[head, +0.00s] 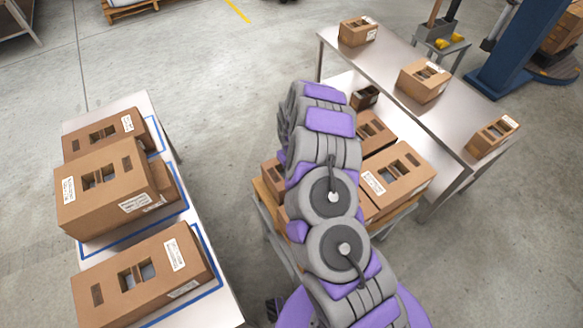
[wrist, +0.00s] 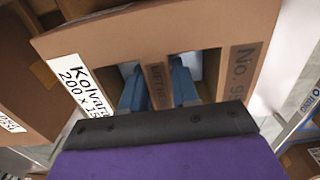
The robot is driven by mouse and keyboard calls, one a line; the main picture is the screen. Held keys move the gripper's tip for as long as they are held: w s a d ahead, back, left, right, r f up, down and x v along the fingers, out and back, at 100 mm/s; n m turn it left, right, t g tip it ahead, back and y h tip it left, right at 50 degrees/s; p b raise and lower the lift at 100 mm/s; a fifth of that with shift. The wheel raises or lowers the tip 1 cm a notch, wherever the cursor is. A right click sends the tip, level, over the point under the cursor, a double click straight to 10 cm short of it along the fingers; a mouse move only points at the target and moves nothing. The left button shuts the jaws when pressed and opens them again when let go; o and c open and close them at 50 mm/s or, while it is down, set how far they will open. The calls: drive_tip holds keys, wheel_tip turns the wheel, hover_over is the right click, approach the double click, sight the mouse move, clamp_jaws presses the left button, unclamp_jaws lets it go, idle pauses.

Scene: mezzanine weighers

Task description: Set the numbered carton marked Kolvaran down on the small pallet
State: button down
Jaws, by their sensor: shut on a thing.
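The Kolvaran carton (wrist: 205,35) is a brown box in the wrist view, with a white label reading "Kolvaran 200 x 15" on the left and "No. 9" at the right. My gripper (wrist: 157,84) has its blue fingers in the carton's two top slots and is shut on the bar between them. In the head view my arm hides the gripper, and I cannot tell which carton is held. A low wooden base (head: 408,212) shows its edge under cartons beside my arm. I cannot tell if it is the small pallet.
Several slotted cartons (head: 140,275) stand on a left table (head: 122,103) with blue outlines. A right table (head: 452,120) bears 3 cartons (head: 425,82). A blue column (head: 520,45) stands behind it. Open floor (head: 215,90) lies between the tables.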

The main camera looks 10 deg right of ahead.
drive_tip(key=shift+d+f, duration=0.1)
drive_tip(key=shift+d, duration=0.3)
drive_tip(key=c, duration=1.3)
unclamp_jaws()
drive_tip(key=o, duration=0.5)
drive_tip(key=shift+a, duration=0.25)
drive_tip(key=shift+d+r, duration=0.1)
drive_tip(key=shift+r, duration=0.25)
drive_tip(key=r+p, duration=0.1)
drive_tip(key=r, duration=0.4)
drive_tip(key=r+p, duration=0.1)
drive_tip(key=r, duration=0.5)
drive_tip(key=r+p, duration=0.1)
drive_tip(key=r, duration=0.4)
drive_tip(key=shift+a+r+p, duration=0.25)
drive_tip(key=shift+p, duration=0.15)
